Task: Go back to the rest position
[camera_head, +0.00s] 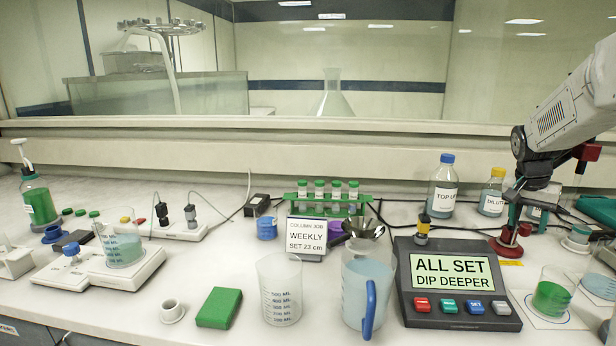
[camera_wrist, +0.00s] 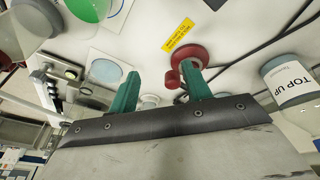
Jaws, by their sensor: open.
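My gripper (camera_head: 530,214) hangs over the right side of the bench, in front of the bottles at the back. In the wrist view its two green fingers (camera_wrist: 160,86) are spread apart, with nothing seen between them. A round red item with a small red knob (camera_wrist: 186,56) lies by one fingertip in the wrist view. It also shows on the bench under the gripper in the head view (camera_head: 506,249). I cannot tell whether the finger touches it.
A console (camera_head: 460,325) reading "ALL SET DIP DEEPER" stands left of my gripper. The TOP UP bottle (camera_head: 442,186) and a yellow-capped bottle (camera_head: 493,193) stand close behind. A beaker with green contents (camera_head: 552,297) is front right. A jug (camera_head: 366,285) and a tube rack (camera_head: 326,196) are further left.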

